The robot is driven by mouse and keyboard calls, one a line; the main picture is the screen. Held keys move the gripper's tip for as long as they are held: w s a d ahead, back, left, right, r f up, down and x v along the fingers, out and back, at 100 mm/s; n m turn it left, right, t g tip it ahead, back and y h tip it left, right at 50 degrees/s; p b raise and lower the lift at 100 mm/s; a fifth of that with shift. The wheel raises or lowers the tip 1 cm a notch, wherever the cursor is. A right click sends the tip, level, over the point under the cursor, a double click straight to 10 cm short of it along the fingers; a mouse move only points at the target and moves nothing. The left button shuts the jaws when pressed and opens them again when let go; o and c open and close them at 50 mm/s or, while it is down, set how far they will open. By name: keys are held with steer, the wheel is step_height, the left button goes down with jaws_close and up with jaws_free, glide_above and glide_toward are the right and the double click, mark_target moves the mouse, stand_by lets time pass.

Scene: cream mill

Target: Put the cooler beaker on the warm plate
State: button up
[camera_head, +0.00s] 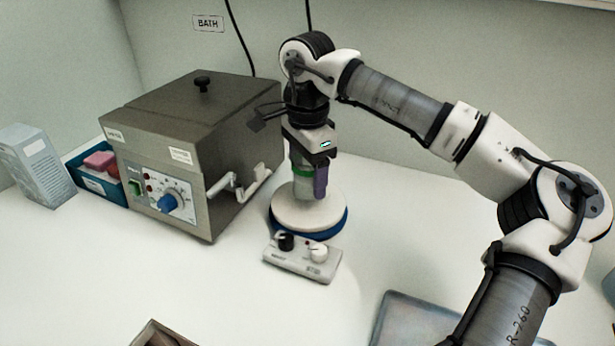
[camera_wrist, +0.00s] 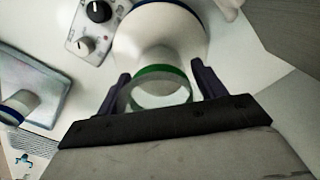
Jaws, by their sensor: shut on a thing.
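My gripper (camera_head: 309,182) is shut on a clear beaker with a green band (camera_head: 301,188), and the beaker is upright. The green rim of this beaker also shows between both dark fingers in the wrist view (camera_wrist: 160,72). Beaker and fingers are over the round white-topped warm plate (camera_head: 290,215) with a blue edge. The plate also fills the top middle of the wrist view (camera_wrist: 158,28). I cannot tell whether the beaker's base touches the plate. Neither view shows which beaker is cooler.
A control box with two knobs (camera_head: 302,259) sits in front of the plate. A grey metal bath (camera_head: 190,140) with a protruding tap stands left. A blue bin (camera_head: 102,183) and a carton (camera_head: 38,165) are farther left. A blue-banded vessel (camera_wrist: 20,103) lies near a metal tray (camera_wrist: 38,72).

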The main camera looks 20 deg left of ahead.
steer(key=shift+f, duration=0.85)
steer(key=shift+f, duration=0.1)
steer(key=o, duration=1)
steer(key=shift+o, duration=0.2)
step_height(320, 180, up, 12)
steer(key=shift+b, duration=0.3)
